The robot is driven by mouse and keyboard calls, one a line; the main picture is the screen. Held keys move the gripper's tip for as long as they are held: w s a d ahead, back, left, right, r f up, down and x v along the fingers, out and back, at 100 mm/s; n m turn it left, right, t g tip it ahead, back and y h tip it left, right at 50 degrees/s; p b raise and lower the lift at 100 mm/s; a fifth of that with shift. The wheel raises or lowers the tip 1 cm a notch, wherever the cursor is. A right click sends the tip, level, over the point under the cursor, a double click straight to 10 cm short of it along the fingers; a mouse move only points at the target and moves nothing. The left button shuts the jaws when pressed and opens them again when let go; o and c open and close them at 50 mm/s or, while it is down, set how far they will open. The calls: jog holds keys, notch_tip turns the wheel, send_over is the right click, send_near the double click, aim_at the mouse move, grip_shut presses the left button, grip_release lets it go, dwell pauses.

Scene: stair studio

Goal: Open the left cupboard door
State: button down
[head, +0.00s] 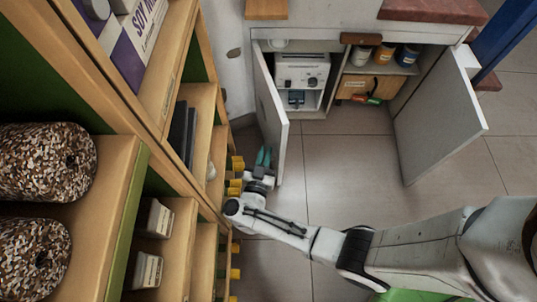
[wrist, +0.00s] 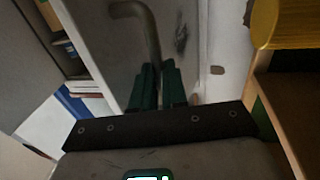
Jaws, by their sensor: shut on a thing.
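The left cupboard door (head: 270,105) is a pale panel standing swung out from the cupboard, with the inside open to view. My gripper (head: 263,157) is at the door's outer side, near its free edge, in the narrow space between door and shelf unit. In the wrist view, my gripper (wrist: 158,82) has its green fingers closed around the lower end of a bent metal handle (wrist: 147,30) on the door's face (wrist: 108,35). The handle is hidden behind the door and gripper in the head view.
The right cupboard door (head: 440,120) also stands open. Inside are a white machine (head: 302,72) and several jars (head: 383,54). A wooden shelf unit (head: 172,60) with yellow knobs (head: 237,163) stands close on the left. The tiled floor (head: 345,165) between the doors is clear.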

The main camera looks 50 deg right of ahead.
jog(key=shift+w+d+r, duration=0.25)
jog(key=shift+w+r, duration=0.15)
jog(key=c, duration=1.3)
grip_release()
jog(key=shift+d, duration=0.1)
jog(key=shift+c, duration=0.2)
jog(key=shift+o, duration=0.8)
jog(key=shift+s+f, duration=0.1)
jog(key=shift+f, duration=0.1)
jog(key=shift+s+a, duration=0.1)
jog(key=shift+a, duration=0.1)
